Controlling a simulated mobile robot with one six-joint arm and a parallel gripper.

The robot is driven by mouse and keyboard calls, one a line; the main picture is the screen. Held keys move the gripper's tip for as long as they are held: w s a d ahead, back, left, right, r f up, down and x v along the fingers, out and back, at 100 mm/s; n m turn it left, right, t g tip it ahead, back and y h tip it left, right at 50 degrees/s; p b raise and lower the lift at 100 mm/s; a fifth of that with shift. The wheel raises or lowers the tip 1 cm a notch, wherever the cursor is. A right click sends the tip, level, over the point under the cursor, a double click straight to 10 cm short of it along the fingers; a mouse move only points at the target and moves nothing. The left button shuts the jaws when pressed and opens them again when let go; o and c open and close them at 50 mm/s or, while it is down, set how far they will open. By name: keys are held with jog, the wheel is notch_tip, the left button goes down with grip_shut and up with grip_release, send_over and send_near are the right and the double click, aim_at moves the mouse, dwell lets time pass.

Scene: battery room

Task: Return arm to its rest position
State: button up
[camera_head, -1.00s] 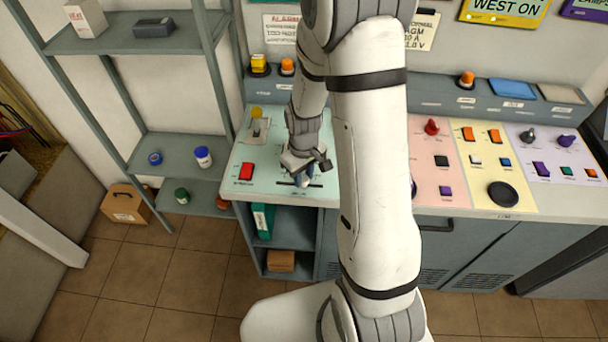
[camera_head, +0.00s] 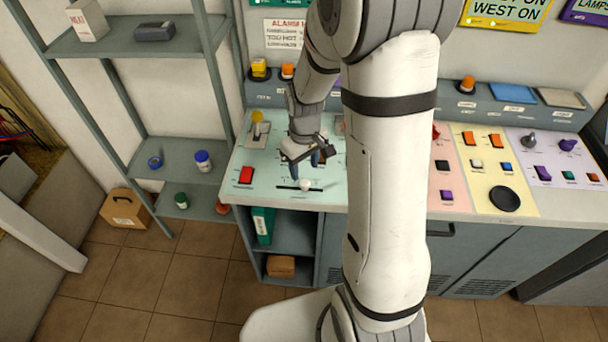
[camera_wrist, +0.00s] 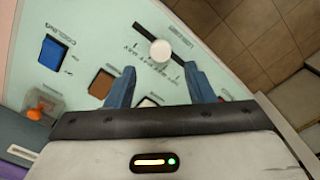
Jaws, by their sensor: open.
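My gripper (camera_head: 306,172) hangs above the pale green panel (camera_head: 262,192) at the left of the console. Its blue fingers are apart and empty, and they also show in the wrist view (camera_wrist: 163,88). A white round slider knob (camera_head: 305,186) on a dark slot lies just beyond the fingertips, apart from them. The knob (camera_wrist: 160,50) is clear of the fingers in the wrist view. My arm hides part of the console's middle.
A red switch (camera_head: 246,175) and a lever with a yellow knob (camera_head: 257,116) stand left of my gripper. Pink, yellow and lilac panels with buttons lie to the right. A grey shelf (camera_head: 150,48) stands at the left. Tiled floor in front is clear.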

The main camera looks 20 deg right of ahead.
jog(key=shift+r, duration=1.1)
